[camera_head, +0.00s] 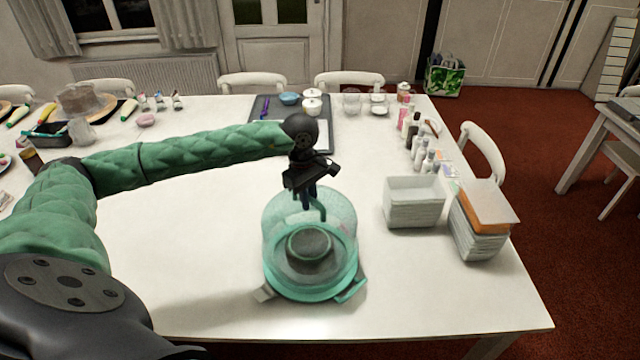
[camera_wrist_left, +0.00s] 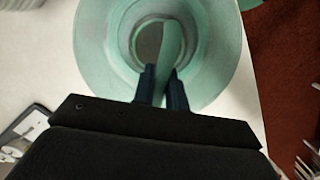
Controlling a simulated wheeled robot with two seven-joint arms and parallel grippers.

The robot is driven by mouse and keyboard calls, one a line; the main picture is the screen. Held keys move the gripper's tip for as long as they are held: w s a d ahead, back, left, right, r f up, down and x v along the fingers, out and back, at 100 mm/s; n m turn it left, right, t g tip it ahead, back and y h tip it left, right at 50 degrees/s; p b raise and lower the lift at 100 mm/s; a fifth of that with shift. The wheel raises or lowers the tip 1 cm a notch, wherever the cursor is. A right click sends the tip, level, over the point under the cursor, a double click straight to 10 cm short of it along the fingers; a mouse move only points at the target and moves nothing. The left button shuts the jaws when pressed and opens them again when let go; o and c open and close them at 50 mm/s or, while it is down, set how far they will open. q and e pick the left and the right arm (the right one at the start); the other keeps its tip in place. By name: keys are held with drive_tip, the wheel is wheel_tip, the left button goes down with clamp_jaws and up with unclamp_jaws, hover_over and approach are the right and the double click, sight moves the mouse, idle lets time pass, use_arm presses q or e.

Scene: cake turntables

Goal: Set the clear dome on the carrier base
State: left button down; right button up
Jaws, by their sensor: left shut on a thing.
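The clear, green-tinted dome (camera_head: 281,228) is upright over the round teal carrier base (camera_head: 350,291) near the table's front. A dark round cake-like thing (camera_head: 309,243) shows through the dome's wall. My left gripper (camera_head: 315,205) is above the dome, shut on the handle at its top. In the left wrist view the two dark fingers (camera_wrist_left: 160,88) close on the green handle (camera_wrist_left: 171,48), with the dome's round rim (camera_wrist_left: 232,50) around it. I cannot tell whether the dome's lower rim touches the base. My right gripper is not in view.
White stacked containers (camera_head: 414,203) and a stack with an orange layer (camera_head: 484,210) stand right of the dome. Several bottles (camera_head: 420,150) line the right edge. A dark tray (camera_head: 262,110) lies behind. The white table (camera_head: 200,240) is clear left of the dome, under my arm.

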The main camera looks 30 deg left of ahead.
sight(308, 214)
use_arm(q)
drive_tip(key=shift+s+a+f, duration=0.1)
drive_tip(key=shift+a+f, duration=0.05)
drive_tip(key=shift+f, duration=0.4)
drive_tip(key=shift+f+b, duration=0.35)
drive_tip(key=shift+f, duration=1.9)
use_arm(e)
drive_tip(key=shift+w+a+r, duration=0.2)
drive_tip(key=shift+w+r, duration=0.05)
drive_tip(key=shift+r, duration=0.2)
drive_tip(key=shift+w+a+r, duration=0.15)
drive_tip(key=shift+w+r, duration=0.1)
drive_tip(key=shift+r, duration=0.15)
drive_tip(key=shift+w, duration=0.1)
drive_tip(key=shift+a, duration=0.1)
use_arm(q)
drive_tip(key=shift+f+b, duration=0.1)
drive_tip(key=shift+b, duration=0.2)
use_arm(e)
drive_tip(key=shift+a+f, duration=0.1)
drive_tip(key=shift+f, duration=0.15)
use_arm(q)
drive_tip(key=shift+b, duration=0.9)
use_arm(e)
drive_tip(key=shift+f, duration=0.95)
